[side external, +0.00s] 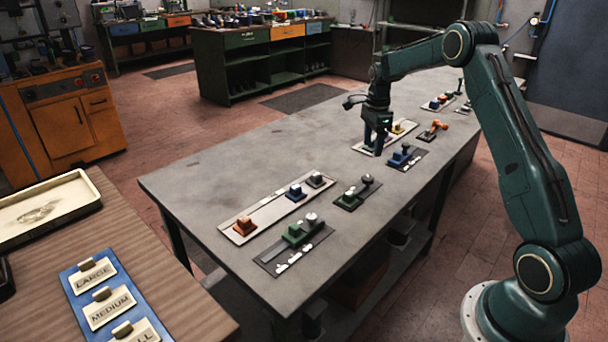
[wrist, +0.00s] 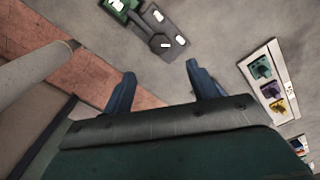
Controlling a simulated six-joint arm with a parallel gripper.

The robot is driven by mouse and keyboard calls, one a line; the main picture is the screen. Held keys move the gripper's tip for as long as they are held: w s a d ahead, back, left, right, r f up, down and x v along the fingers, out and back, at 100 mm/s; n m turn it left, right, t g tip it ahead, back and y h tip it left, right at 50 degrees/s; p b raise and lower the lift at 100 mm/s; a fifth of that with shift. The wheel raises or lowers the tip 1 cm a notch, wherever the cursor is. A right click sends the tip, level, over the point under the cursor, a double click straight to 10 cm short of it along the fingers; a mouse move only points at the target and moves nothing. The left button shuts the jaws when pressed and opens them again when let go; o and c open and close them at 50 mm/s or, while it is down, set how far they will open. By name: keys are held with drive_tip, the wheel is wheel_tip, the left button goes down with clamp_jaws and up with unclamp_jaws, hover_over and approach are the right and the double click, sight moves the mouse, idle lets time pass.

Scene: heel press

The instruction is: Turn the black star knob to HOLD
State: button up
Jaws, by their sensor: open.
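I cannot make out a star-shaped knob or the word HOLD in either view. A dark round knob (side external: 367,180) stands on a small dark plate with a green block, near the middle of the bench. Another dark plate (side external: 405,157) with a blue block and a dark upright part lies just right of my gripper. My gripper (side external: 375,144) points down over the far part of the bench, beside a pale panel. In the wrist view its two blue fingers (wrist: 160,70) are spread with nothing between them. A dark plate with white labels (wrist: 164,40) shows beyond the fingertips.
The pale panel with coloured blocks (wrist: 286,106) is right of the fingers in the wrist view.

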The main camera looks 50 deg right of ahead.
drive_tip(key=shift+r, duration=1.4)
drive_tip(key=s+a+r+n+t, duration=0.1)
drive_tip(key=s+a+r+n, duration=0.45)
drive_tip(key=a+r, duration=0.3)
drive_tip(key=s+a+r+n+t, duration=0.2)
drive_tip(key=s+a+r+n, duration=0.35)
drive_tip(key=a+r, duration=0.35)
drive_tip(key=s+a+f+n+t, duration=0.1)
drive_tip(key=s+a+n, duration=0.5)
drive_tip(key=s, duration=0.4)
drive_tip(key=s+a+f+n+t, duration=0.1)
drive_tip(key=s+a+f+n, duration=0.1)
drive_tip(key=s+a+n, duration=0.4)
drive_tip(key=s+n, duration=0.1)
drive_tip(key=s, duration=0.2)
drive_tip(key=shift+s+n+t, duration=0.3)
drive_tip(key=shift+s, duration=0.05)
drive_tip(key=shift+c, duration=0.2)
